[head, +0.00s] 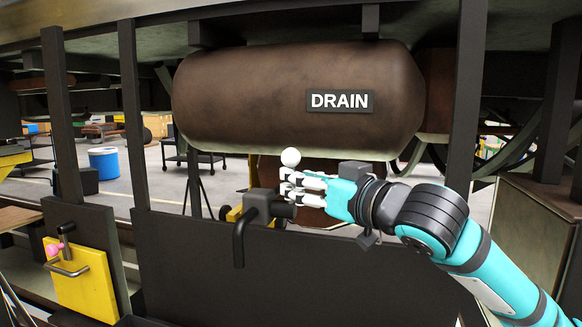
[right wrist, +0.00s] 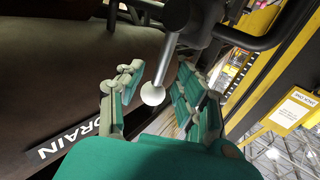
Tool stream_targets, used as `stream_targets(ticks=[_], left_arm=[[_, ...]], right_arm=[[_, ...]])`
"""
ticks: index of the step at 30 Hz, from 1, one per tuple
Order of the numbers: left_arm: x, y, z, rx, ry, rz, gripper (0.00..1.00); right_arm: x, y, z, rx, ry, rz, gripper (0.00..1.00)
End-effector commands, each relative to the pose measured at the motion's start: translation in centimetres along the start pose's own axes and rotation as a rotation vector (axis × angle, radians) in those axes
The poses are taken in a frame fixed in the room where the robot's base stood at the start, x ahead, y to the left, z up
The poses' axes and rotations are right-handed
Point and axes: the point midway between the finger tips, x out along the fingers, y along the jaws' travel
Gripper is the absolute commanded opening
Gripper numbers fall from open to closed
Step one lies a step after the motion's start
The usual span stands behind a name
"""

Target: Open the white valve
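The white valve knob (head: 290,157) is a white ball below the tank marked DRAIN. In the right wrist view the white ball (right wrist: 153,94) sits on the end of a grey lever (right wrist: 167,57), which leads to a dark valve body (head: 262,206). My right gripper (head: 288,183) reaches in from the right, with its white fingers just below and beside the ball. In the right wrist view my right gripper (right wrist: 162,80) is open, with fingers apart on both sides of the ball and no clear contact. My left gripper is not in view.
The brown DRAIN tank (head: 290,95) hangs above. A dark panel (head: 205,262) stands below the valve, with upright posts (head: 132,110) on either side. A yellow box with a pink knob (head: 80,282) is at lower left. A blue barrel (head: 104,164) stands farther back.

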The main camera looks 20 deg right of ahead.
Motion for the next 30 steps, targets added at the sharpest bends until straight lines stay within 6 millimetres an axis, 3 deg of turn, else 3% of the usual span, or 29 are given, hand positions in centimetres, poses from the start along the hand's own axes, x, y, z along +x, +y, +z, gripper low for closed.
stream_targets(ticks=[6, 17, 26, 30], left_arm=[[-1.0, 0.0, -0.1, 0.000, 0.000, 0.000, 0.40], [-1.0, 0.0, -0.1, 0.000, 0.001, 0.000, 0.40], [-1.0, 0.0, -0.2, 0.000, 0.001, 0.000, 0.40], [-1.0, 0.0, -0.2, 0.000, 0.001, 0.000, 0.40]], right_arm=[[2.7, 0.0, -0.1, 0.002, -0.001, 0.000, 0.36], [3.3, 0.0, 0.0, 0.000, 0.000, 0.000, 0.36], [3.2, 0.0, 0.0, 0.000, 0.000, 0.000, 0.00], [3.2, 0.0, 0.0, 0.001, 0.001, 0.001, 0.00]])
